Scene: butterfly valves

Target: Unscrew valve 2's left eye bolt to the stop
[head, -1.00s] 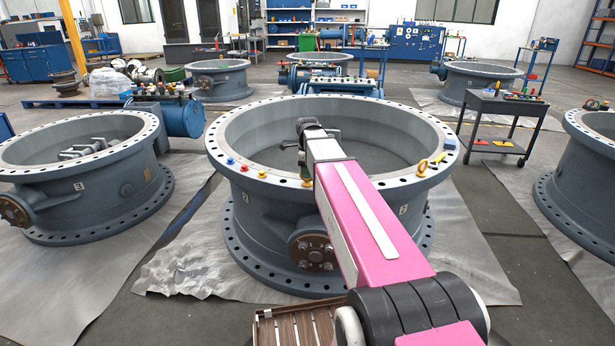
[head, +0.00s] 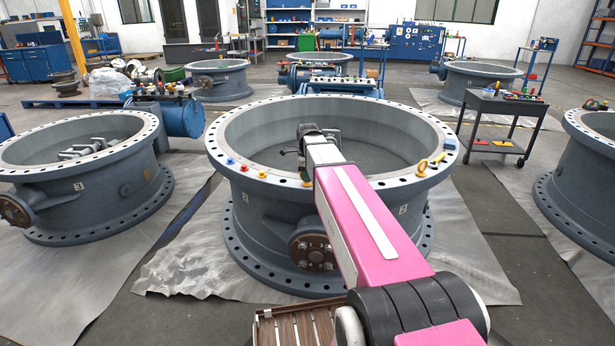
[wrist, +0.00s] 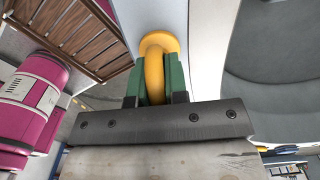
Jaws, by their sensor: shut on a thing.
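Valve 2 (head: 262,215) is the large grey ring body in the middle of the head view, with a pale drilled top flange. Its left eye bolt (head: 306,180) is yellow and sits on the near flange, partly hidden by my arm. In the wrist view the yellow ring of the eye bolt (wrist: 158,43) stands between the green fingers of my gripper (wrist: 162,80). The gripper is shut on it. The bolt's thread is hidden. In the head view my fingers are mostly hidden behind the arm. The right eye bolt (head: 422,168) is yellow and stands on the right flange.
Red, blue and yellow small pieces (head: 244,167) stand on the flange left of the held bolt. A yellow tool (head: 438,158) lies by the right eye bolt. Valve 3 (head: 85,185) stands left, a black cart (head: 503,108) right. Slatted wooden steps (head: 295,327) are in front.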

